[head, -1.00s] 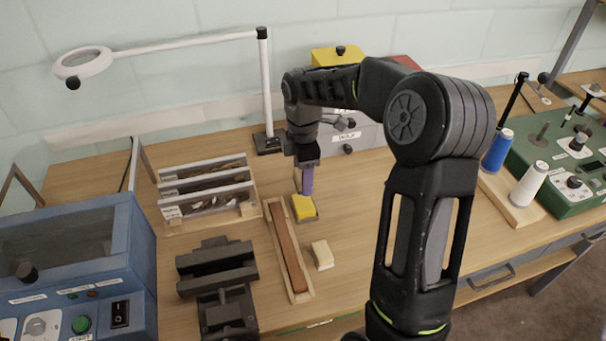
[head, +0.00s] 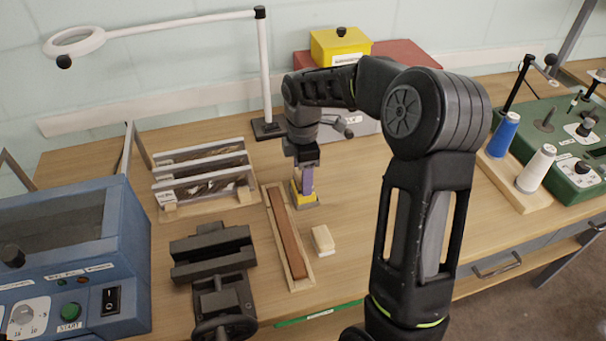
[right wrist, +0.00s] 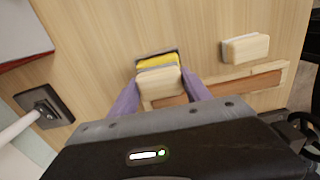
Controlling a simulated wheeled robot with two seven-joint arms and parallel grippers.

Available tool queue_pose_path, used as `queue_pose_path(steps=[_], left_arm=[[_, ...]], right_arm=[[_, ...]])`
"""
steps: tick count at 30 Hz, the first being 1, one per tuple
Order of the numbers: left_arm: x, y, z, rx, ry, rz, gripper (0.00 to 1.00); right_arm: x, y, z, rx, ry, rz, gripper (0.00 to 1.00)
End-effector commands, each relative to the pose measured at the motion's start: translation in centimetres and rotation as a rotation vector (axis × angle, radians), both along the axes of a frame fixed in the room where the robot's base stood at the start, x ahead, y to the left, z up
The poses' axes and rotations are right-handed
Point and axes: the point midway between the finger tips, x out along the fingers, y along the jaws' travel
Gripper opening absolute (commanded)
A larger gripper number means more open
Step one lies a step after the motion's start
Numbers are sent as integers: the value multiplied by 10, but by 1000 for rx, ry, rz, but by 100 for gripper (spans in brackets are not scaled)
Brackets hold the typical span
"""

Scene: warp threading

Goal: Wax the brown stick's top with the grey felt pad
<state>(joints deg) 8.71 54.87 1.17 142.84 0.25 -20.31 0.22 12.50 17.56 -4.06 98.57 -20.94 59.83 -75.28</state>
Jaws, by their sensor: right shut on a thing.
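My right gripper (head: 306,183) points down with purple fingers at the yellow wax block (head: 297,198) in its dark tray. In the right wrist view the gripper (right wrist: 162,88) is shut on a wooden-backed pad (right wrist: 160,88) with a grey felt face. The pad is over or against the wax block (right wrist: 157,61); I cannot tell whether they touch. My left gripper is out of view.
A second wooden pad with a whitish face (head: 322,239) lies right of the stick holder. A dark vise (head: 212,250), a slatted rack (head: 205,175) and a blue machine (head: 80,260) stand to the left. A lamp (head: 265,75) stands behind.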

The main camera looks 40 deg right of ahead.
Motion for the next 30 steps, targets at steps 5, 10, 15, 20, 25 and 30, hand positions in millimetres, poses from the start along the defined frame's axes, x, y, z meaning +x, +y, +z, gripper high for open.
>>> queue_pose_path(steps=[5, 10, 15, 20, 25, 30], left_arm=[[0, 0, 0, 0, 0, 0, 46], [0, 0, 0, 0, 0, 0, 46], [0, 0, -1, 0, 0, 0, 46], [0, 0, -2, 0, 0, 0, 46], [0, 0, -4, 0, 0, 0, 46], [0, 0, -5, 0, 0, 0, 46]], right_arm=[[0, 0, 0, 0, 0, 0, 24], [0, 0, 0, 0, -1, 0, 24], [0, 0, -1, 0, 0, 0, 24], [0, 0, -3, 0, 0, 0, 24], [0, 0, -5, 0, 0, 0, 24], [0, 0, -7, 0, 0, 0, 24]])
